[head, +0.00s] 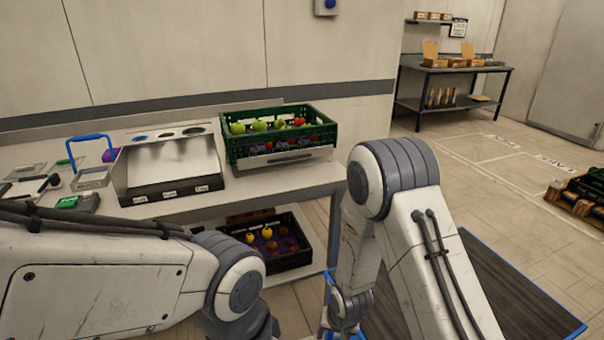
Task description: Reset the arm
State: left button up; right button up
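My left arm comes in from the left, and its elbow joint is low in the head view, left of centre. The rest of that arm runs out of the bottom edge, so my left gripper is out of sight. My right arm bends at a high elbow right of centre. Its forearm hangs down to a wrist joint close to the bottom edge, and no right gripper fingers can be made out. Neither arm is seen holding anything.
A green crate (231,149) with fruit stands on the workbench (262,187), beside a metal bin (128,170). A dark crate (290,264) with fruit sits below. A blue-handled basket (91,180) is at left. A dark blue-edged mat (515,290) and open floor lie right.

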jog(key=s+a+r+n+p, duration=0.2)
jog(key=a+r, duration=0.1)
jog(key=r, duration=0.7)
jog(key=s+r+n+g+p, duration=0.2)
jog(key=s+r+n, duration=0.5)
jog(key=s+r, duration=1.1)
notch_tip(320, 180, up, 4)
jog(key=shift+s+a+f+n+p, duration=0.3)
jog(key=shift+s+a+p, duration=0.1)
jog(key=shift+p, duration=0.45)
